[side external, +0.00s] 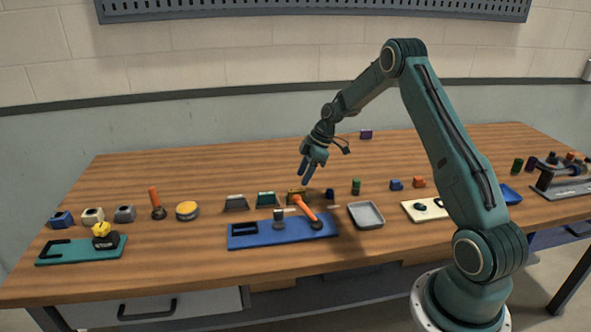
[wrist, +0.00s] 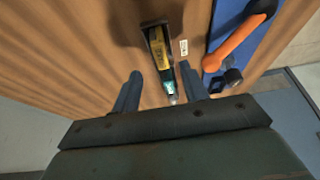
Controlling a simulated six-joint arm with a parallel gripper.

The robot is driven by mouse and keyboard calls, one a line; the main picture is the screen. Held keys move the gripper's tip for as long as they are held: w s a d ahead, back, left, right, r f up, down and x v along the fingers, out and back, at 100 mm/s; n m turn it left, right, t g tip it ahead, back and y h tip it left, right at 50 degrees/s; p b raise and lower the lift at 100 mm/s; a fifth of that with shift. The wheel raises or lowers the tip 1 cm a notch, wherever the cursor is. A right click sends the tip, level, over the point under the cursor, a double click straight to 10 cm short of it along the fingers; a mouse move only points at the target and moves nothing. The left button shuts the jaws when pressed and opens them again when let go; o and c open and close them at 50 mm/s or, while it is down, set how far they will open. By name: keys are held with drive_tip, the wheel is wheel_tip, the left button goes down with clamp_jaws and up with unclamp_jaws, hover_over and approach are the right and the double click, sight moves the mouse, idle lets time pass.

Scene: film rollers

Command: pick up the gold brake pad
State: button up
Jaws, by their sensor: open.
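The gold brake pad (side external: 297,192) lies on the wooden table, behind the blue tray and just right of a teal pad (side external: 266,199). In the wrist view the gold pad (wrist: 158,47) shows as a yellow face with a dark border. My gripper (side external: 307,174) is above the table over the pad, fingers pointing down, with nothing held. In the wrist view my gripper's two fingers (wrist: 160,82) are apart, and the pad lies beyond their tips, roughly in line with the gap. A small teal and pale piece shows between the fingers; I cannot tell what it is.
A blue tray (side external: 250,239) with an orange-handled tool (side external: 305,208) lies just in front of the pad. A grey pad (side external: 236,203) stands farther left. A dark blue piece (side external: 330,194) and a green cylinder (side external: 356,186) stand to the right. The table behind is mostly clear.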

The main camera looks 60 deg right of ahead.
sight(297, 190)
drive_tip(key=shift+f, duration=0.15)
drive_tip(key=shift+x, duration=2.55)
drive_tip(key=shift+a, duration=0.1)
drive_tip(key=shift+c, duration=0.4)
clamp_jaws()
